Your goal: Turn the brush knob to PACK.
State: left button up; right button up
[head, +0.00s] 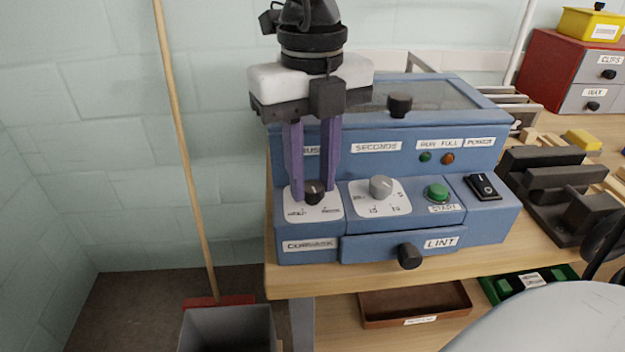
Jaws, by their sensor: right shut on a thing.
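The blue machine (310,256) stands on the wooden table. Its brush knob (314,192) is a small dark knob on a white dial plate at the machine's left. My right gripper (315,190) points straight down over this plate, its purple fingers on either side of the knob and shut on it. The label above the knob is partly hidden by the fingers. The lettering on the dial plate is too small to read, so the knob's setting cannot be told. My left gripper is not in view.
Right of the brush knob are the grey seconds knob (380,187), the green start button (437,193) and a black power switch (484,187). A black-knobbed lint drawer (375,250) is below. Dark blocks (545,185) stand close at the right. A broom leans at the left.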

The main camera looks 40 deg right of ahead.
jog(key=n, duration=0.3)
jog(key=shift+n+b, duration=0.3)
jog(key=shift+n, duration=1.8)
jog(key=o, duration=1)
jog(key=shift+r, duration=0.1)
jog(key=shift+o, duration=0.2)
